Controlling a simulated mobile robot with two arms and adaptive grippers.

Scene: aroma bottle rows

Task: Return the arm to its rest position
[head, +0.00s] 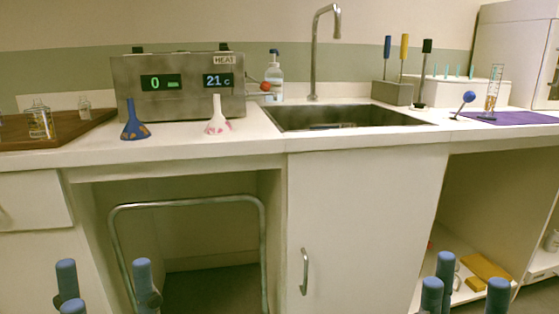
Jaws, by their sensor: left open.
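My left gripper (105,286) is at the bottom left of the head view, with its blue fingertips spread apart and nothing between them. My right gripper (466,285) is at the bottom right, its blue fingertips also apart and empty. Both are low in the picture, in front of the cabinets and below the white counter (270,141), touching nothing that I can see. The arms behind the fingers are out of view. A clear bottle (40,122) and a smaller clear bottle (84,106) stand on a brown wooden tray (75,132) at the left.
A sink (340,117) lies right of centre. A metal frame (188,203) stands in the left recess. A cabinet door (360,225) with a handle separates the two open recesses.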

